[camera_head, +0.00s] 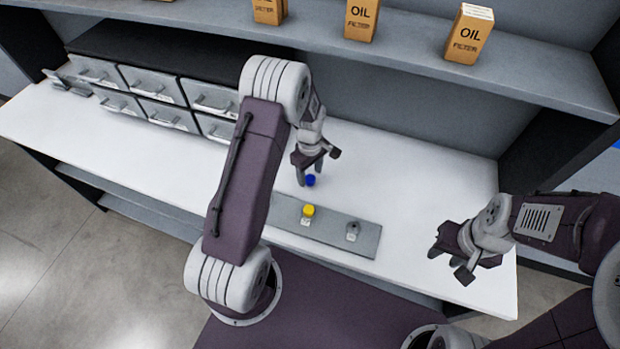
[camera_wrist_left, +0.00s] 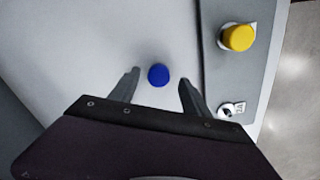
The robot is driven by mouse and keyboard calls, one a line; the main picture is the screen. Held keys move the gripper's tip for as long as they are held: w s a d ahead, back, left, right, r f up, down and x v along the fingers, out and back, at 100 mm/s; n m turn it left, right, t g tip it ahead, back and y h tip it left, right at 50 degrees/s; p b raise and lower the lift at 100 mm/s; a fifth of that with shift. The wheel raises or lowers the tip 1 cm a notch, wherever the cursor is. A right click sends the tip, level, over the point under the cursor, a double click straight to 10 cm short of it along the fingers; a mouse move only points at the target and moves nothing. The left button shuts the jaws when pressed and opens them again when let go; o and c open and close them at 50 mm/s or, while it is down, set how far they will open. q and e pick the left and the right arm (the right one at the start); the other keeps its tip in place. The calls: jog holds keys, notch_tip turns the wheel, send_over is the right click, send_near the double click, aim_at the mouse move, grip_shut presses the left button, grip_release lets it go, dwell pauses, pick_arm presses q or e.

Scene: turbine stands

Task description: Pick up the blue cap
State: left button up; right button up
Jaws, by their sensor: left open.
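The small round blue cap (camera_head: 310,180) is on the white table, just behind the grey plate. It also shows in the left wrist view (camera_wrist_left: 158,75), ahead of and between the two fingers. My left gripper (camera_head: 308,178) is open above the table, close to the cap, and points down at it. In the left wrist view its fingers (camera_wrist_left: 158,88) are apart with nothing held between them. My right gripper (camera_head: 449,262) is over the right part of the table, with its fingers apart and nothing seen between them.
The grey plate (camera_head: 346,232) bears a yellow cap (camera_head: 308,210) and a small bare metal fitting (camera_head: 352,231). Grey drawers (camera_head: 155,88) stand at the back left. Oil filter boxes (camera_head: 469,34) stand on the shelf above. The white table is clear right of the plate.

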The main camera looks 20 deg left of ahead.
aim_at(310, 180)
pick_arm(q)
notch_tip(310, 180, down, 2)
jog(key=shift+a+f, duration=0.15)
jog(key=shift+f, duration=0.05)
jog(key=shift+w+d+f, duration=0.15)
jog(key=shift+w+d, duration=0.05)
jog(key=shift+s, duration=0.1)
grip_shut()
dwell(1.1)
